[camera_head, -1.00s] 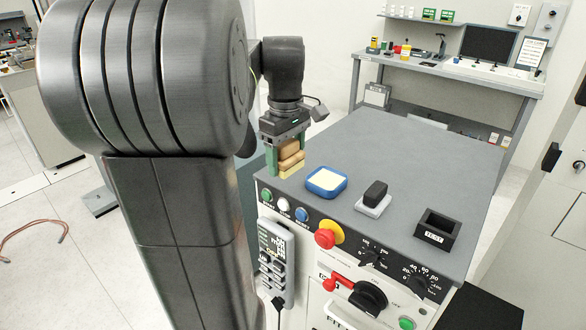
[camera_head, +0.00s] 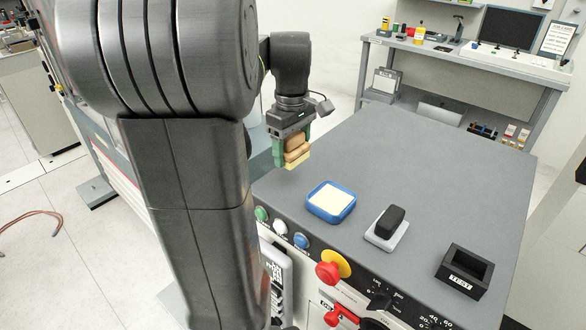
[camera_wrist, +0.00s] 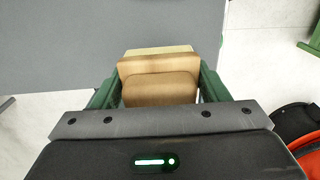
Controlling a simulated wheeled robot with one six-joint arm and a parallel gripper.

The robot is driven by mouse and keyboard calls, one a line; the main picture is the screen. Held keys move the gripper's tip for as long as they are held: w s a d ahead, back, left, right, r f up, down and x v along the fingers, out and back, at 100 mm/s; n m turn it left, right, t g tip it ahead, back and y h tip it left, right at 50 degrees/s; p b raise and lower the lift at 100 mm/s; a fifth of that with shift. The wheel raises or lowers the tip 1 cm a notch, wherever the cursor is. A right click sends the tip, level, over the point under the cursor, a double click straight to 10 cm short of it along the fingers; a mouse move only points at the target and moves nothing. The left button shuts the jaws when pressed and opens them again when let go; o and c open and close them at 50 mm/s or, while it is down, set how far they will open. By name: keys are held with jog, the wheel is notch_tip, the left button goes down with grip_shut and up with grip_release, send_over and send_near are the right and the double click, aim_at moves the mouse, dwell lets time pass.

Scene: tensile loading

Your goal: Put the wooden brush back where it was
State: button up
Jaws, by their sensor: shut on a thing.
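My gripper (camera_head: 293,152) is shut on the wooden brush (camera_head: 296,148), a light brown block with a paler yellow lower part. In the wrist view the brush (camera_wrist: 160,85) sits between the two green fingers, its pale part (camera_wrist: 158,52) showing beyond the brown body. In the head view my gripper holds it at the left edge of the grey machine top (camera_head: 420,170), left of and behind the blue tray. I cannot tell whether the brush touches the top; it seems a little above it.
On the top stand a blue tray with a cream pad (camera_head: 331,201), a black block on a white base (camera_head: 387,227) and a black box marked TEST (camera_head: 465,271). A red knob (camera_head: 328,272) and buttons line the front. The back of the top is clear.

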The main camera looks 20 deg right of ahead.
aim_at(292, 181)
notch_tip(292, 181, down, 6)
jog(key=shift+f, duration=0.2)
jog(key=o, duration=0.9)
notch_tip(292, 181, up, 12)
jog(key=shift+r, duration=0.1)
dwell(0.3)
